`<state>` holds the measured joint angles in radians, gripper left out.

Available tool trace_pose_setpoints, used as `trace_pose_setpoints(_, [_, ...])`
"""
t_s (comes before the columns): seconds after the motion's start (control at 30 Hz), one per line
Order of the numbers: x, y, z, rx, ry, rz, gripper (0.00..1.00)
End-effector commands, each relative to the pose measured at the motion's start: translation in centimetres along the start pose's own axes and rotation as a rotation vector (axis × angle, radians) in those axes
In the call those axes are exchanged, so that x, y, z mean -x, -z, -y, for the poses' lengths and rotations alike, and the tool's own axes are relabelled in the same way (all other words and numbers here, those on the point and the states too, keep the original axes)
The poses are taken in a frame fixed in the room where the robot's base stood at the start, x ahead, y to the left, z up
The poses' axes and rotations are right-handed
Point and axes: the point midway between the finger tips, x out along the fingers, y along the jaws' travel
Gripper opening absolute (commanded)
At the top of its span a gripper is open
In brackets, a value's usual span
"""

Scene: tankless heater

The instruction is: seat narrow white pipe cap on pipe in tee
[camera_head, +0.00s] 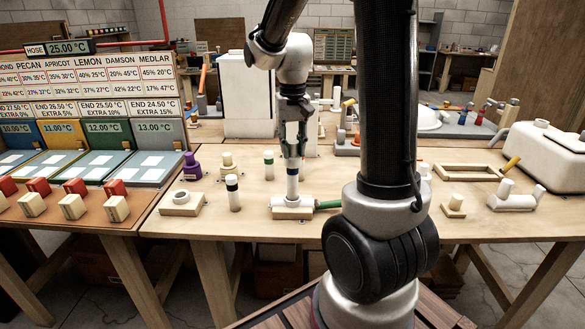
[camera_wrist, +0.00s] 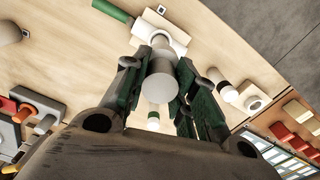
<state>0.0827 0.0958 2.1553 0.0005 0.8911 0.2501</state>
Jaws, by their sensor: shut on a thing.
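My gripper (camera_head: 292,155) points straight down over the tee and is shut on the narrow white pipe cap. The cap (camera_wrist: 160,88) shows between the fingers in the wrist view as a white cylinder seen from its end. The cap is in line above the pipe. The fingers hide the joint, so I cannot tell whether cap and pipe touch. A green pipe (camera_head: 327,204) runs from the tee's right side.
A white pipe with a dark band (camera_head: 233,192) and one with a green band (camera_head: 268,165) stand nearby. A purple fitting (camera_head: 191,168) and a white socket block (camera_head: 181,203) are left. A white tank (camera_head: 545,155) is right.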

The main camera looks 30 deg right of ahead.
Motion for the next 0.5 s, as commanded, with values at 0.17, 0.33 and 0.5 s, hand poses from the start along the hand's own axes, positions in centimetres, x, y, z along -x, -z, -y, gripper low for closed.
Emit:
trace_pose_setpoints(0.17, [-0.22, 0.01, 0.00, 0.000, 0.000, 0.000, 0.04])
trace_pose_setpoints(0.33, [-0.41, 0.02, 0.01, 0.000, 0.000, -0.001, 0.04])
trace_pose_setpoints(0.5, [-0.61, 0.03, 0.01, 0.000, 0.000, -0.001, 0.04])
